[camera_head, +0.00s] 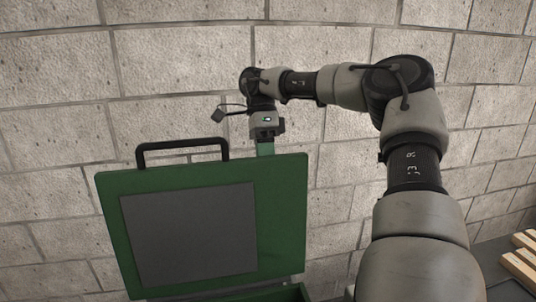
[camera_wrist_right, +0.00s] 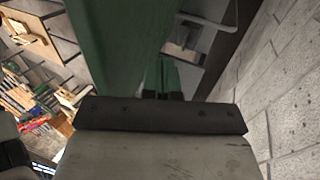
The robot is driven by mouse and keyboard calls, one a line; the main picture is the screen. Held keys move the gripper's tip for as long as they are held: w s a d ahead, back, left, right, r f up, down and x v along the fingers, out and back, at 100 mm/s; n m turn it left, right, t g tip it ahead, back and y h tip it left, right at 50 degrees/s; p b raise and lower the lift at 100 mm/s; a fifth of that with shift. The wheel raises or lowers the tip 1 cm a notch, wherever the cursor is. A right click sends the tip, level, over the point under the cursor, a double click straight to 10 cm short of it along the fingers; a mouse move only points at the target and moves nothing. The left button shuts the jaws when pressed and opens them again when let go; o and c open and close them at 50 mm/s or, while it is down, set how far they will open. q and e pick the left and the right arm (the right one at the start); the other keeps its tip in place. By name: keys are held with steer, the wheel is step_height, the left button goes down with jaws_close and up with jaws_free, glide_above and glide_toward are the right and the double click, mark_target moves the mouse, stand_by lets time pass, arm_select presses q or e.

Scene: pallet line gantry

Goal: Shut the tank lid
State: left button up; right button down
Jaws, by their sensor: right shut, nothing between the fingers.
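The green tank lid (camera_head: 280,215) stands open and nearly upright in the head view, with a dark grey panel on the side facing me and a black handle (camera_head: 182,146) on its top edge. A strip of the green tank (camera_head: 290,292) shows at the bottom. My right gripper (camera_head: 265,147) points down at the lid's top edge, right of the handle. It is shut and empty; whether it touches the lid, I cannot tell. In the right wrist view, a large green surface (camera_wrist_right: 115,38), apparently the lid, lies beside the shut fingers (camera_wrist_right: 162,82). My left gripper is not in view.
A stone block wall (camera_head: 60,120) stands behind the lid. Wooden pallet slats (camera_head: 522,264) lie at the lower right. The right wrist view also shows wooden pallets (camera_wrist_right: 28,32) and shelves with coloured items (camera_wrist_right: 30,105) at the left.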

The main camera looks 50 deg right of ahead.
steer(key=shift+s+a+r+p, duration=0.2)
steer(key=shift+s+a+p, duration=0.2)
steer(key=shift+s+a, duration=0.25)
steer(key=shift+s+a+f, duration=0.1)
steer(key=shift+s+a, duration=0.05)
steer(key=shift+s, duration=0.1)
